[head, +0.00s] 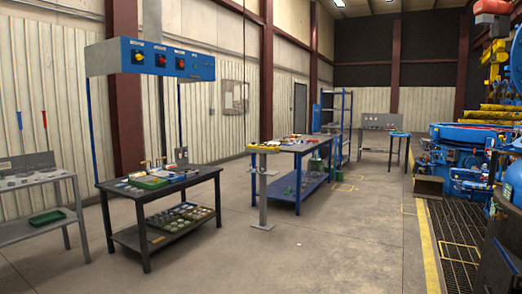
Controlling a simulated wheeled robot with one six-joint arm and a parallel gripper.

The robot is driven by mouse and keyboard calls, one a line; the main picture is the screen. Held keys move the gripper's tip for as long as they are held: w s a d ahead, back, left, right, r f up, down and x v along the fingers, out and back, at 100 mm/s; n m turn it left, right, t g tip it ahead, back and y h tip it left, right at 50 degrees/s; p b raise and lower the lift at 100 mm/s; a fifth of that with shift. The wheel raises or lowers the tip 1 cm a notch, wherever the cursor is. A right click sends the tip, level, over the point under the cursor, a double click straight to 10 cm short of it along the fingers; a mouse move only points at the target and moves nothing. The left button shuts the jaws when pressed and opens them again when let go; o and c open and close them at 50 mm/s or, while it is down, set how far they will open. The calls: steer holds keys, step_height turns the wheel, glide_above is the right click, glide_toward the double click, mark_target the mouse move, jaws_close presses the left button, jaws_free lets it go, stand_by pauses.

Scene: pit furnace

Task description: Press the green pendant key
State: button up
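A small yellow box (263,148), which may be the pendant, lies on top of a grey post stand (263,190) in the middle of the view. It is too small and far off for me to make out a green key on it. A blue overhead panel (150,58) at upper left carries a few red and yellow knobs; no green key can be made out there either. My gripper is not in view.
A black table (200,176) with a green tray stands at left front. A grey table (30,180) is at far left. A blue workbench (318,145) stands behind the post. Blue machinery (470,150) and a floor grating (455,230) are at right. The middle floor is clear.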

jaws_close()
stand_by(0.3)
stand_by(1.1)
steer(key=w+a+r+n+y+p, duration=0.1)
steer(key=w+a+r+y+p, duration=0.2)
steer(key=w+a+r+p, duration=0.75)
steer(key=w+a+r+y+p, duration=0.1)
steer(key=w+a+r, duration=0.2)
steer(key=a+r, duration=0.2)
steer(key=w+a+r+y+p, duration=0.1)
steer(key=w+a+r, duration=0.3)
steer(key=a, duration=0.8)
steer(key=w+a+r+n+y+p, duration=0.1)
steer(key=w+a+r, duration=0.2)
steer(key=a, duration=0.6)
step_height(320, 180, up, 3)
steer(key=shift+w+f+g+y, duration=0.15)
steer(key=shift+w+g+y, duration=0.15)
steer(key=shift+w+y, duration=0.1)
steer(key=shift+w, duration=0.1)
